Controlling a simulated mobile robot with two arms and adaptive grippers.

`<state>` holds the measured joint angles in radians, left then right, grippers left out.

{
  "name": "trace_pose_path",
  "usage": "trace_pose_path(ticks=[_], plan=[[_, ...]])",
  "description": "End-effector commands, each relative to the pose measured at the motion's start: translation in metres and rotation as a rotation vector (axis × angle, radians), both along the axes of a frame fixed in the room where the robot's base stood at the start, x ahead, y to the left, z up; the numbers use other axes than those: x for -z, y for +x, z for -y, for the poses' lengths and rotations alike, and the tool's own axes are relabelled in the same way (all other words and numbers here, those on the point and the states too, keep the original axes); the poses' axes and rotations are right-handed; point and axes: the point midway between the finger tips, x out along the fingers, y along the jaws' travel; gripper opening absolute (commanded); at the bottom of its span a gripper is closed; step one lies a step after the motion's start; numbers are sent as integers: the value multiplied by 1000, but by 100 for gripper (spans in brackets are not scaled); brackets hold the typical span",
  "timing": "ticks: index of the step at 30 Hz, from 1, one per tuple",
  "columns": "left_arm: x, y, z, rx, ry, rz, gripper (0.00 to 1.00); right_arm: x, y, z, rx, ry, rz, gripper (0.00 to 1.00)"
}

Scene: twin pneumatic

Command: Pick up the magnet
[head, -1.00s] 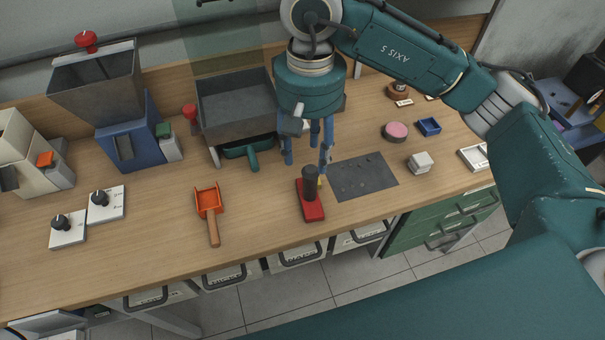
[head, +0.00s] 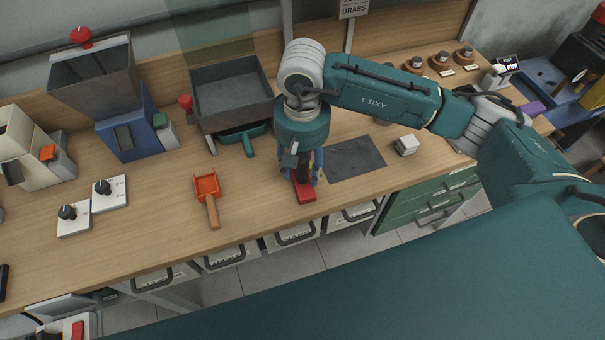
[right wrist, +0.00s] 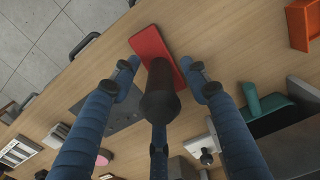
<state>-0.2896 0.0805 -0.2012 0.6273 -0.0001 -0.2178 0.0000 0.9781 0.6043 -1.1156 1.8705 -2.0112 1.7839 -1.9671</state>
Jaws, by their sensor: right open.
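The magnet has a red flat base (head: 306,194) and a black upright handle, which also shows in the right wrist view (right wrist: 159,92). It stands on the wooden bench near the front edge. My right gripper (head: 302,174) is low over it, pointing down, and partly hides the handle in the head view. In the right wrist view its blue fingers (right wrist: 158,72) are spread open around the handle, with the red base beyond the tips. I cannot tell whether any finger touches the handle. My left gripper is not in view.
A dark grey mat (head: 356,158) lies just right of the magnet. An orange scoop (head: 207,191) lies to its left. A grey hopper (head: 232,92) with a teal scoop (head: 245,136) stands behind. A small white block (head: 405,145) sits right of the mat. Bench between orange scoop and magnet is clear.

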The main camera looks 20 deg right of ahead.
Motion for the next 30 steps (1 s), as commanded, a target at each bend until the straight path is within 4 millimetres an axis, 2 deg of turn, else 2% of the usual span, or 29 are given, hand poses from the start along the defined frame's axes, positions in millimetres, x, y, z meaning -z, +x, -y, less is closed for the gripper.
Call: trace_pose_path(ticks=[3,10,23,30], plan=[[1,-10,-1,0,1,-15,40,0,0,0,0,0,0,46],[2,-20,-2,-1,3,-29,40,0,0,0,0,0,-1,0],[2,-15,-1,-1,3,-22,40,-3,1,-1,0,2,2,0],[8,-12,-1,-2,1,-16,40,-22,2,-1,0,3,5,0]])
